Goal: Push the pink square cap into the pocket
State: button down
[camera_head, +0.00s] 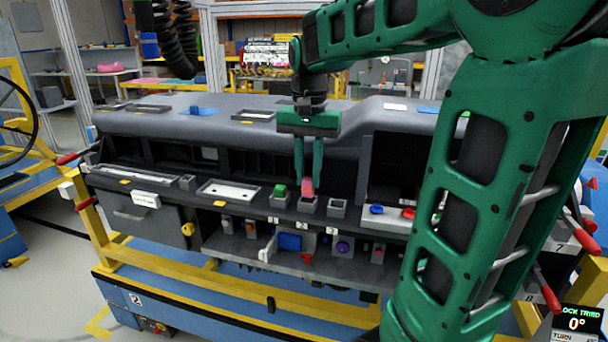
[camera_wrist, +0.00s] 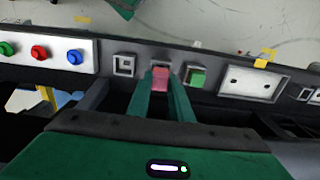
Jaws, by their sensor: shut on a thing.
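The pink cap (camera_head: 308,187) is between the two fingertips of my gripper (camera_head: 308,180), which is shut on it. It also shows in the wrist view (camera_wrist: 160,76), with a green finger on each side. The cap is at the mouth of the middle grey square pocket (camera_head: 308,205) on the dashboard ledge. It looks roughly upright; I cannot tell how deep it sits, as the cap and fingers hide the opening. The fingers point down.
A green cap (camera_head: 280,191) sits in the pocket to the left. An empty square pocket (camera_head: 337,208) is to the right. A white panel (camera_head: 385,219) with coloured knobs is farther right. A lower shelf (camera_head: 290,262) holds several small parts. The dashboard top rises behind.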

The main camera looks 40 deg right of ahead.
aim_at(308, 178)
jog(key=shift+f, duration=1.35)
dwell(0.3)
jog(key=c, duration=1.5)
grip_release()
notch_tip(308, 178, up, 11)
jog(key=shift+w+f, duration=0.1)
jog(key=shift+f, duration=0.1)
